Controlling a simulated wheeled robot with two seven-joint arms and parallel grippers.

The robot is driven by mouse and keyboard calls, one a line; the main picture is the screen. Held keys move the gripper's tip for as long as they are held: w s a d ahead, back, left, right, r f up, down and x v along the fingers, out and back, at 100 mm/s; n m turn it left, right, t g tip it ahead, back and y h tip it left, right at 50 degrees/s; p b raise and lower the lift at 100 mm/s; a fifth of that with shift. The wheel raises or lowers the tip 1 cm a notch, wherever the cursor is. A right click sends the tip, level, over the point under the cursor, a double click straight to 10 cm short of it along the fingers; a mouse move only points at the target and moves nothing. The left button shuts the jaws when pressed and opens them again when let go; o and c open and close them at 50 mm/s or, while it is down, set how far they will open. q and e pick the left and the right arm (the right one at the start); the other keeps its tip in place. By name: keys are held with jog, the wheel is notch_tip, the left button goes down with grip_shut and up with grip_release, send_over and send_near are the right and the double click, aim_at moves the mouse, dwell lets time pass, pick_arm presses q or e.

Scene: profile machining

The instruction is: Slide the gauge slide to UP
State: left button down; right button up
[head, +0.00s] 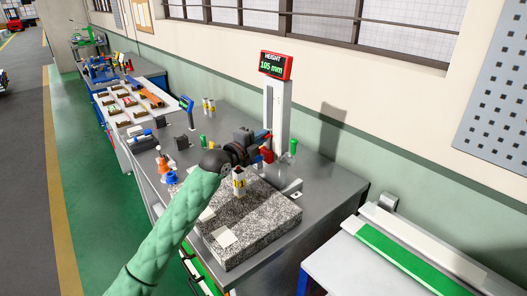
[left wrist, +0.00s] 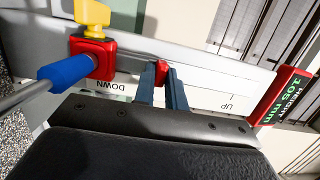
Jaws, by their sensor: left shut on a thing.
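The height gauge column (head: 275,112) stands on the bench behind the granite plate, and its red display (head: 276,65) reads HEIGHT 105 mm. My left gripper (head: 260,137) is at the column, next to a red part (head: 267,154). In the left wrist view my left gripper (left wrist: 160,78) is shut on a small red block (left wrist: 161,70), apparently the gauge slide's grip, between the DOWN label (left wrist: 110,86) and the UP label (left wrist: 229,105), nearer DOWN. A red carriage (left wrist: 92,58) with a yellow knob and blue sleeve is beside it. My right gripper is not in view.
The granite plate (head: 265,220) lies in front, bearing a block marked 1 (head: 239,182). Coloured small parts crowd the bench's left side. A separate table (head: 400,262) is at lower right.

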pick_arm(q)
jog(key=shift+r+p, duration=0.55)
jog(key=shift+r, duration=1.3)
jog(key=shift+r+p, duration=0.9)
jog(key=shift+r, duration=1)
jog(key=shift+r+p, duration=0.9)
jog(key=shift+r, duration=1.25)
jog(key=shift+r, duration=0.45)
jog(key=c, duration=1.2)
grip_release()
jog(key=shift+f, duration=0.1)
jog(key=shift+c, duration=0.2)
